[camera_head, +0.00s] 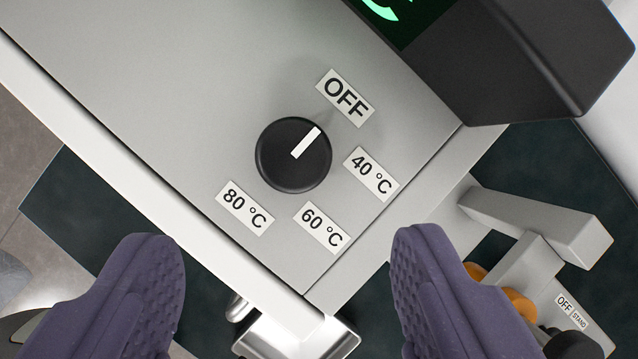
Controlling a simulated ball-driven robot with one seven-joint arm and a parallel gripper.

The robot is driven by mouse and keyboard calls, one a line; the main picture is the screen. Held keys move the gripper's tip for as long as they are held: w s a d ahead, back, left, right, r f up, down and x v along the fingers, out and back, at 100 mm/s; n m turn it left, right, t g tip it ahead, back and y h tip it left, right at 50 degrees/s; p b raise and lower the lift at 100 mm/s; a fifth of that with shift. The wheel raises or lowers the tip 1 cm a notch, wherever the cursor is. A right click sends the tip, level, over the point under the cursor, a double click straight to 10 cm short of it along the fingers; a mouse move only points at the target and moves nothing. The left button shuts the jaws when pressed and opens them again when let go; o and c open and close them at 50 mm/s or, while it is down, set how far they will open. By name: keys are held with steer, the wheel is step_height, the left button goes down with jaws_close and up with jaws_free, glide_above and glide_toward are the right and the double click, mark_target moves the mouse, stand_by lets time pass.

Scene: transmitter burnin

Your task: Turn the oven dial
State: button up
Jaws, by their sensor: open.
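The oven dial (293,155) is a round black knob with a white pointer line, on a light grey panel (150,90). Its pointer is directed up and right, toward the OFF label (345,98). Labels for 40 °C (371,173), 60 °C (322,228) and 80 °C (245,208) sit around its right and lower sides. My gripper (290,265) is open, with its two purple textured fingers spread at the bottom of the picture. The dial lies above the gap between the fingertips in the picture, apart from both. Nothing is between the fingers' pads.
A dark box with a green lit display (395,12) stands at the upper right of the panel. A grey bracket-like part (540,225) and an orange part (518,304) are at the right, by the right finger.

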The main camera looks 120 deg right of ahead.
mark_target(294, 160)
steer(key=b+x, duration=0.2)
steer(key=x, duration=0.6)
steer(key=shift+d+f, duration=0.1)
steer(key=shift+d, duration=0.05)
steer(key=c, duration=1.1)
